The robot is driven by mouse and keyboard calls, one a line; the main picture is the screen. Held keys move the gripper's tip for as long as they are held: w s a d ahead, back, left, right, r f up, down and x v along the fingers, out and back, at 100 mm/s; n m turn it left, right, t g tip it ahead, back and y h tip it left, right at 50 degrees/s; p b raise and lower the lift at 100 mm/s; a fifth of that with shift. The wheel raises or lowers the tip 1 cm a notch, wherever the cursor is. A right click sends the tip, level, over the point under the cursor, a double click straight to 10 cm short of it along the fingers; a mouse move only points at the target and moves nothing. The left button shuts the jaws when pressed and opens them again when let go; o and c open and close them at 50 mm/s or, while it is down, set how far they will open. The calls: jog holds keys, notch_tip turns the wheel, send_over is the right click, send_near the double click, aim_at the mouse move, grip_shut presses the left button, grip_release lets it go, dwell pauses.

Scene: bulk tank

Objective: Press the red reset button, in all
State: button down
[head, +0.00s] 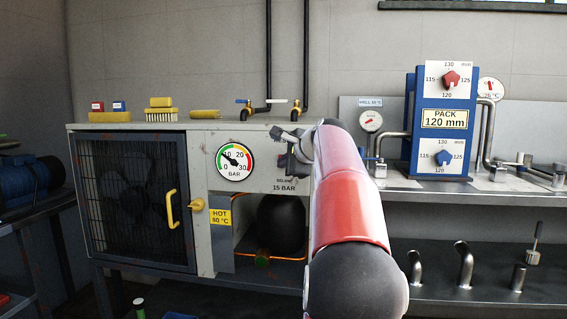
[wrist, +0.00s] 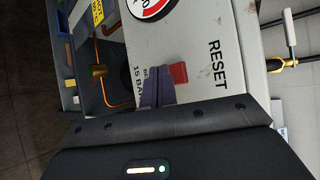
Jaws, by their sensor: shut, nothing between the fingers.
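The red reset button (wrist: 179,72) shows in the wrist view on the pale front panel, beside the black word RESET (wrist: 215,64). My gripper's fingers (wrist: 160,84) are shut and empty, and their tips lie right beside the button, partly overlapping it in the picture. I cannot tell whether they touch it or how far it is pressed. In the head view my gripper (head: 284,138) is in front of the upper right of the cabinet (head: 206,206), to the right of the pressure gauge (head: 235,162). The button is hidden there behind my gripper and arm.
Yellow brushes and small blocks (head: 160,109) lie on top. A blue pack unit (head: 443,125) and steel pipes stand on the right counter.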

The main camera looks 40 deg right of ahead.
jog(key=shift+s+a+b, duration=1.4)
jog(key=shift+s+a, duration=0.2)
jog(key=shift+a, duration=0.3)
